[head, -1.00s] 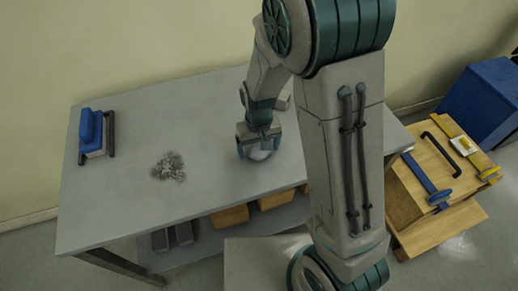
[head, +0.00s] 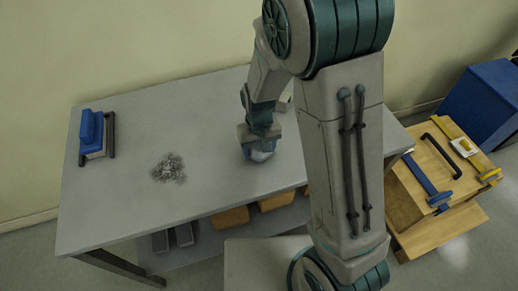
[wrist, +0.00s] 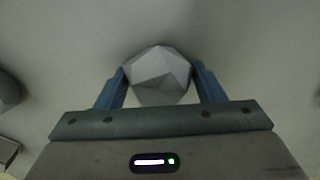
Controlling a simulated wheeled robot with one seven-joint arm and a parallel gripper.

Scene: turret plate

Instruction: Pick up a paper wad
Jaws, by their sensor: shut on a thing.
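A paper wad (wrist: 158,75), pale grey and faceted, sits between the two blue fingers of my gripper (wrist: 160,85) in the wrist view. The fingers are shut on it from both sides. In the head view my gripper (head: 259,150) is low over the grey table (head: 215,115), right of its middle, and the wad (head: 261,156) shows as a pale patch below it. I cannot tell whether the wad still touches the table.
A grey speckled heap (head: 168,168) lies on the table left of my gripper. A small pale object (head: 284,103) is partly hidden behind my arm. A wooden box (head: 425,195) stands at the right.

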